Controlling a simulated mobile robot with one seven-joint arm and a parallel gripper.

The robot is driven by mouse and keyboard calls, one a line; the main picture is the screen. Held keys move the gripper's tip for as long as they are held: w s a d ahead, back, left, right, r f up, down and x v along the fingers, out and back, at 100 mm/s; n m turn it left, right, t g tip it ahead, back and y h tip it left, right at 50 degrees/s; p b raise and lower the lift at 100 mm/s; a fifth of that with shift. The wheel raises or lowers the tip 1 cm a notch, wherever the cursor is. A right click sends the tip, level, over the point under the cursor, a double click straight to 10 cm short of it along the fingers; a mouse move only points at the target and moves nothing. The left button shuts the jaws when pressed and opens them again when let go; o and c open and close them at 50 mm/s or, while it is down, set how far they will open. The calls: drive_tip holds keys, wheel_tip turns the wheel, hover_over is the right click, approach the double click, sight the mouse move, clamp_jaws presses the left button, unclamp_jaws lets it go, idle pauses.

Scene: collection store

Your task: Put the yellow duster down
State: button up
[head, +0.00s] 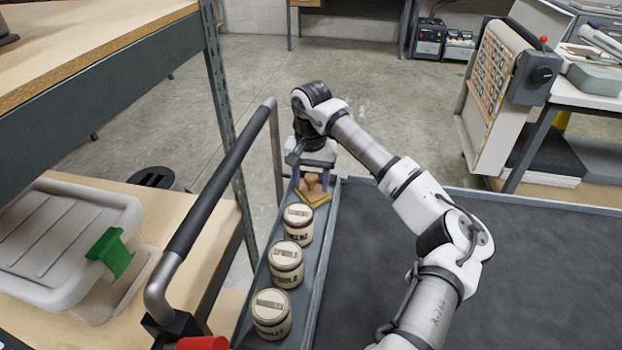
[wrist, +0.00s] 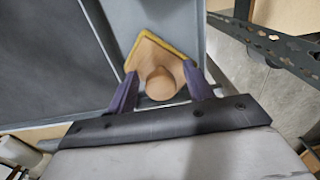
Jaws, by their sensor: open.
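The yellow duster (head: 313,198) has a wooden knob handle and a yellow-edged base. It rests at the far end of the narrow grey tray (head: 317,262) along the cart's left side. In the wrist view the duster (wrist: 158,58) lies with one corner pointing up, its round knob between my fingers. My gripper (head: 313,178) is over the duster, pointing down. In the wrist view my gripper (wrist: 160,90) is open, its two purple fingers on either side of the knob with a gap. Part of the duster's far side is hidden by my gripper in the head view.
Three lidded jars, the nearest one (head: 271,314), stand in a row in the same tray. A black handrail (head: 222,180) runs along its left. A lidded bin (head: 68,240) with a green clip sits on the left shelf. The dark cart top (head: 540,270) is clear.

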sight(311, 177)
wheel_tip(311, 177, up, 12)
drive_tip(key=b, duration=0.1)
drive_tip(key=shift+r, duration=0.15)
idle(0.5)
